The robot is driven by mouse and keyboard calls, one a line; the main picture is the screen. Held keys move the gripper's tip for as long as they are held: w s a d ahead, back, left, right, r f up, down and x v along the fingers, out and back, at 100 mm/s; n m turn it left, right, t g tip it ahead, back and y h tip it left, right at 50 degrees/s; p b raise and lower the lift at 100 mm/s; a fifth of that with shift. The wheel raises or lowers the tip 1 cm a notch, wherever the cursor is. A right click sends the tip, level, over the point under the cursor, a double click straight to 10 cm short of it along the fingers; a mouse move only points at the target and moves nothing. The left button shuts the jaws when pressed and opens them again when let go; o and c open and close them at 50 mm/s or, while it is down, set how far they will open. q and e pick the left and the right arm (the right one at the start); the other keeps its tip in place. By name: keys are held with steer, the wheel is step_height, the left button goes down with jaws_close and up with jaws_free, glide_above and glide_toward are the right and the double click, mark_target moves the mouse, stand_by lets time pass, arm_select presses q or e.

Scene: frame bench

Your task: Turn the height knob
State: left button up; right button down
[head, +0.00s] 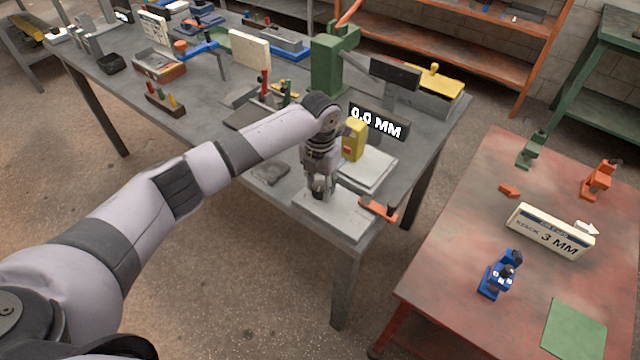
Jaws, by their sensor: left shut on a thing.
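My left gripper (318,194) points down at the front right corner of the grey bench. It is shut on a small dark knob (318,186), which its fingers largely hide. A pale plate (340,217) lies under and beside the fingers. Behind the gripper stand a yellow block-like part (354,140) and a black display (379,122) reading "0.0 MM". My right gripper is not in view.
The grey bench (205,125) carries a green column (328,62), a tool rack (166,103) and other fixtures. An orange-ended part (379,208) sits at its right front edge. The red table (450,250) holds blue, green and orange fixtures. Floor lies open between them.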

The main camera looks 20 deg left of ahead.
mark_target(320, 186)
arm_select(q)
steer(key=shift+w+r, duration=0.1)
steer(key=o, duration=1.2)
steer(key=shift+c, duration=0.2)
step_height(320, 186, up, 12)
